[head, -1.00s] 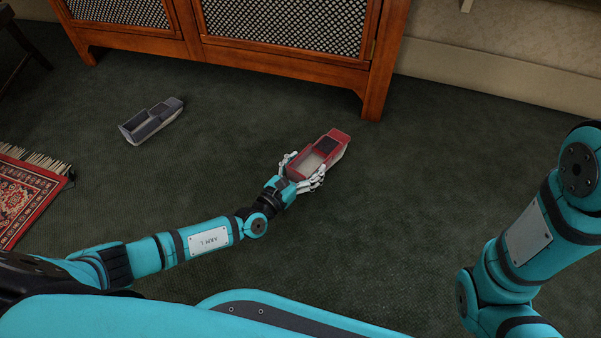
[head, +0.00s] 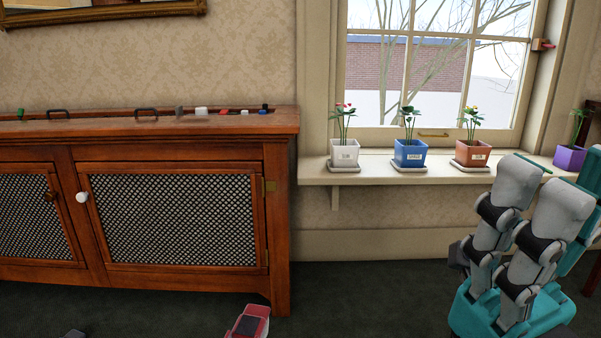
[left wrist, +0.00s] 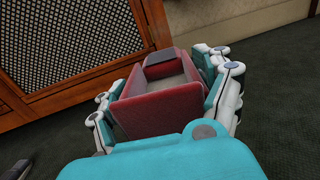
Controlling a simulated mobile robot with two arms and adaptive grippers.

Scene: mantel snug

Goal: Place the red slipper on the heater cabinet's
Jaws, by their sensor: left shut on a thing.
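The red slipper (head: 250,322) shows at the bottom edge of the head view, cut off, in front of the cabinet's right end. In the left wrist view, my left gripper (left wrist: 165,72) has its fingers on both sides of the red slipper (left wrist: 160,110) and is shut on it. The slipper is boxy, with a pale inside and a dark patch near its far end. The wooden heater cabinet (head: 270,215) has mesh doors and a flat top (head: 100,127). My right gripper (head: 520,235) is close at the right, fingers extended upward and empty.
Small items and dark handles (head: 146,112) line the back of the cabinet top; its front strip looks clear. Several potted plants, including a blue pot (head: 410,153), stand on the window sill (head: 385,177). A grey thing (head: 75,333) shows at the bottom left edge.

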